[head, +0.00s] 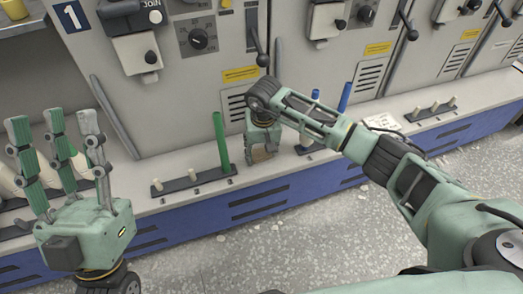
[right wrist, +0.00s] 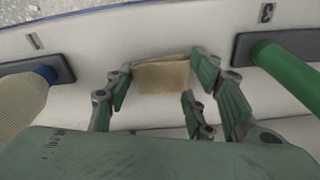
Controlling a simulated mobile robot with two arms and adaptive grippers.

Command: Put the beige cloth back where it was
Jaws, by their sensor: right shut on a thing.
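The beige cloth (right wrist: 162,76) is a small folded piece between the fingers of my right gripper (right wrist: 165,72) in the right wrist view. In the head view a bit of the cloth (head: 262,155) shows under my right gripper (head: 262,140), which points down over the pale ledge between a green tube and the blue tubes. Whether the cloth touches the ledge I cannot tell. My left gripper (head: 58,125) is at the far left with its fingers up, apart and empty.
The green tube (head: 220,142) stands close left of my right gripper; it also shows in the right wrist view (right wrist: 287,75). A blue tube (head: 345,97) stands to the right. Short pegs (head: 194,174) stand in dark holders. A white paper (head: 382,122) lies further right on the ledge.

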